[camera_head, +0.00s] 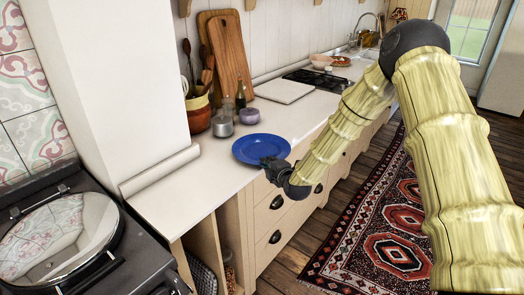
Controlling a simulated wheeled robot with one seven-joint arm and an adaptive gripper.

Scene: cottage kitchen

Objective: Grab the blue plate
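The blue plate (258,147) lies flat on the white countertop, close to its front edge. My gripper (268,163) is black and small in the head view, right at the plate's front right rim. It appears to overlap or touch the rim. The fingers are too small and dark to show whether they are open or closed on the rim.
Wooden boards (231,55) lean on the wall. Drawers (268,215) lie below my gripper.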

